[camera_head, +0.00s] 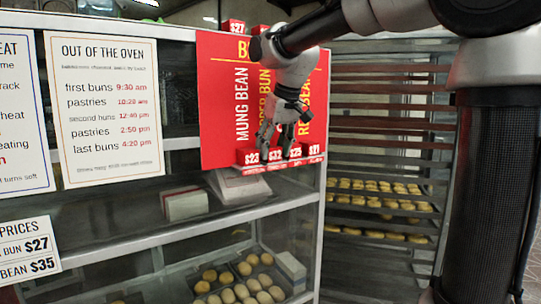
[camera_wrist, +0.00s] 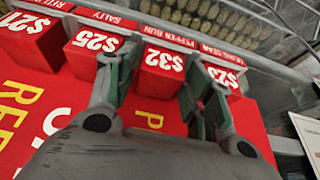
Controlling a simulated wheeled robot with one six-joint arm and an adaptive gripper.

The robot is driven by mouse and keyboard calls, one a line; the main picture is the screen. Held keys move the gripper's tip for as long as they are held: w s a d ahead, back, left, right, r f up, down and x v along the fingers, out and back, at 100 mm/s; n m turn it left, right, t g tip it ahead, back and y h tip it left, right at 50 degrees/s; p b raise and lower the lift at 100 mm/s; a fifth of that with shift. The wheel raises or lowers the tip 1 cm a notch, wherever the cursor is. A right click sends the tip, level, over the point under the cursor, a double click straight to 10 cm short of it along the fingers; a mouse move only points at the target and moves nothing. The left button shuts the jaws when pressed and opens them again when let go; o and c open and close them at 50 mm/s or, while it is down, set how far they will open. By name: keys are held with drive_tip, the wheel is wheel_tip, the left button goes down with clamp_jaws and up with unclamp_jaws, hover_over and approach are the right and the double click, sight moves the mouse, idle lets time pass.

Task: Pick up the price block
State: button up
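Several red price blocks stand in a row on a ledge at the foot of a red menu board (camera_head: 222,85). In the head view they read $23 (camera_head: 250,158), $32 (camera_head: 275,156), $25 (camera_head: 295,154) and $21 (camera_head: 314,150). My gripper (camera_head: 277,149) points down at the row. In the wrist view, where the labels are upside down, my gripper (camera_wrist: 164,62) is open. One finger lies on each side of the $32 block (camera_wrist: 163,58), between the $25 block (camera_wrist: 95,42) and the $23 block (camera_wrist: 226,78). I cannot tell whether the fingers touch it.
The glass-and-metal cabinet (camera_head: 220,222) below holds trays of buns (camera_head: 245,280). A tray rack (camera_head: 385,140) stands to the right. Printed signs (camera_head: 108,110) hang at left.

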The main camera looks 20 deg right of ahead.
drive_tip(key=c, duration=0.8)
drive_tip(key=shift+o, duration=0.2)
drive_tip(key=shift+r, duration=0.1)
